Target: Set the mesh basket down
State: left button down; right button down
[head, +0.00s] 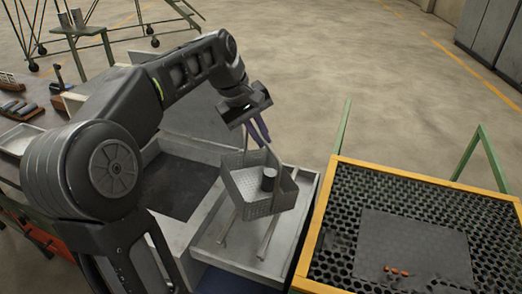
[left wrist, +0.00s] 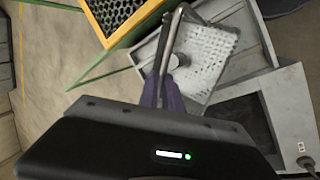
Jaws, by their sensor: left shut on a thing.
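The mesh basket (head: 246,187) is a grey perforated tray with a tall handle and a dark grey cylinder (head: 268,179) inside. My left gripper (head: 259,133) is shut on the basket's handle, above the basket. In the head view the basket looks slightly tilted, over a pale metal tray with two rails (head: 224,231). I cannot tell for sure whether it touches the rails. In the left wrist view the purple fingers (left wrist: 162,98) meet the handle, and the basket (left wrist: 213,50) shows beyond them. My right gripper is not in view.
A yellow-framed perforated table (head: 334,205) stands to the right, with a dark plate (head: 415,245) and small orange pieces (head: 396,271) on it. An open grey furnace box (head: 178,188) is left of the basket. A bench with tools (head: 20,107) is at far left.

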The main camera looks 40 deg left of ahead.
pick_arm(q)
jog(key=shift+r, duration=0.1)
notch_tip(320, 180, down, 4)
jog(key=shift+s+r, duration=0.1)
jog(key=shift+s, duration=0.05)
dwell(0.4)
jog(key=c, duration=2)
grip_release()
jog(key=shift+d+f, duration=0.1)
jog(key=shift+f, duration=0.15)
jog(key=o, duration=0.4)
jog(key=shift+c, duration=0.2)
jog(key=shift+o, duration=0.5)
jog(key=shift+r, duration=0.1)
jog(key=shift+r, duration=0.1)
